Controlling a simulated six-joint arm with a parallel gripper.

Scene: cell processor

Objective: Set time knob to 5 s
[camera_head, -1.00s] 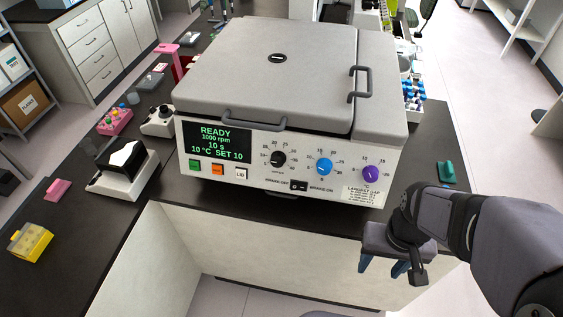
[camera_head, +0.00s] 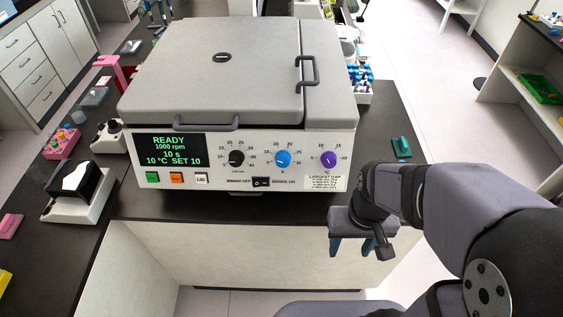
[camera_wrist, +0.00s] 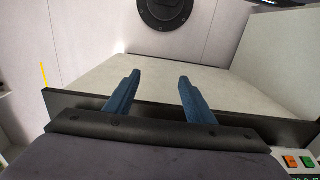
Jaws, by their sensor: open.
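The cell processor, a centrifuge-like box with a closed grey lid (camera_head: 220,75), stands on the black bench in the head view. Its front panel has a black knob (camera_head: 237,158), a blue knob (camera_head: 283,159) marked with a small "s"-like label, and a purple knob (camera_head: 329,160) marked °C. The display (camera_head: 171,150) reads READY, 1000 rpm, 10 s, 10 °C SET 10. My gripper (camera_head: 358,247) is open and empty, below and right of the panel, in front of the bench edge, touching no knob. Its blue fingers (camera_wrist: 158,98) are spread in the wrist view.
A grey lid handle (camera_head: 206,125) juts out above the display. A white device (camera_head: 80,200) stands at left. The space before the panel is clear.

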